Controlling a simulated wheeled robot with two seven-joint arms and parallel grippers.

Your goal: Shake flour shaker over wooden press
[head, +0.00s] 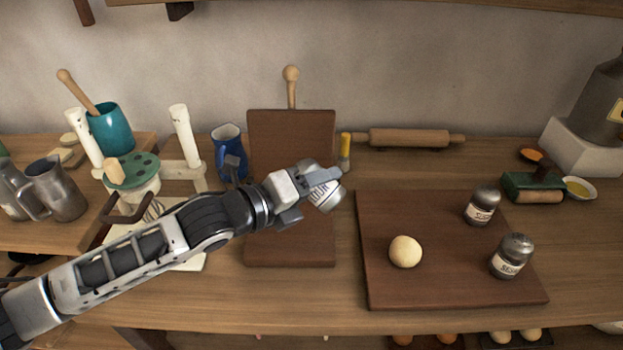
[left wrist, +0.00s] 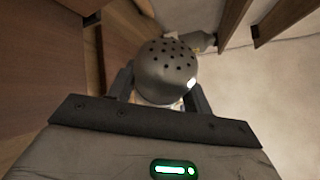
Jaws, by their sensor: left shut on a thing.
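My left gripper (head: 306,192) is shut on a grey metal flour shaker (head: 329,197) with a pale label. The shaker is tilted and held above the right part of the wooden press. The wooden press (head: 290,252) stands open, its flat base on the counter and its lid (head: 290,130) upright behind, with a knobbed handle on top. My forearm and gripper hide part of the base. In the left wrist view the shaker's domed, holed cap (left wrist: 165,68) shows between the fingers (left wrist: 160,92). My right gripper is not in view.
A dark board (head: 450,290) to the right holds a dough ball (head: 405,251) and two more shakers (head: 482,206) (head: 511,256). A blue jug (head: 228,150) stands left of the press lid.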

